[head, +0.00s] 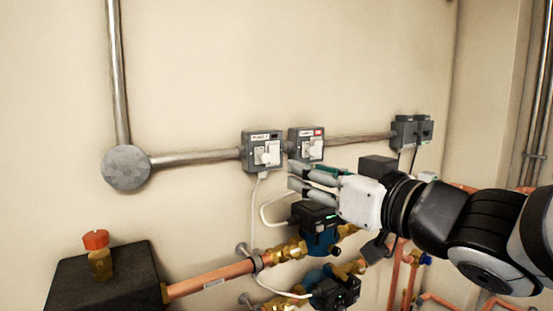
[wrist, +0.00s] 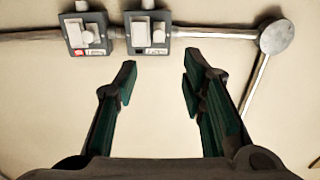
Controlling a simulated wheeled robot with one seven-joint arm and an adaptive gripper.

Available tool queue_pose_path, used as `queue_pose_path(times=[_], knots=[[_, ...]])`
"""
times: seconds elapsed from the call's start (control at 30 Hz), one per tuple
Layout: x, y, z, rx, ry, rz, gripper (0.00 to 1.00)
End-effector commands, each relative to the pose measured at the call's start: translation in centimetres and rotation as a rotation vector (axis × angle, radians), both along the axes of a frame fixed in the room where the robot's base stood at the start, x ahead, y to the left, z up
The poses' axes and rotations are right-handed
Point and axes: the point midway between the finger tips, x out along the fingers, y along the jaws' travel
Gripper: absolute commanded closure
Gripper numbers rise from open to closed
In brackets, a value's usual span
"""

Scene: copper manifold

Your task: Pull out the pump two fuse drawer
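Two grey switch boxes with white fronts are on the wall. The left box (head: 262,151) has a label that seems to read PUMP 1. The right box (head: 307,145) has a red mark; its label is too small to read surely. The wrist view is turned over, so the red-marked box (wrist: 87,34) is at left there and the other box (wrist: 149,32) at right. A white block protrudes from each; I cannot tell whether either drawer is out. My gripper (head: 292,176) is open and empty, just below the boxes in the head view, its fingers (wrist: 160,75) touching neither box.
Metal conduit (head: 195,158) runs from a round junction box (head: 126,167) to the switch boxes. Pumps (head: 318,217) and copper pipes (head: 212,278) are below my gripper. Two dark boxes (head: 411,131) are farther right. Bare wall (head: 270,60) lies above.

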Motion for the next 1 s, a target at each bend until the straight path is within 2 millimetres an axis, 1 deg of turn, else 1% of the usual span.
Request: queue_pose_path(times=[0.17, 0.4, 0.6, 0.8, 1.0], knots=[[2.4, 1.5, -0.2, -0.002, 0.002, -0.001, 0.63], [6.4, 4.2, -0.2, -0.001, 0.003, -0.002, 0.63], [9.1, 6.0, -0.1, -0.001, 0.003, -0.003, 0.63], [10.6, 7.1, -0.1, -0.001, 0.002, -0.002, 0.63], [10.9, 7.3, 0.0, -0.001, 0.001, -0.003, 0.63]])
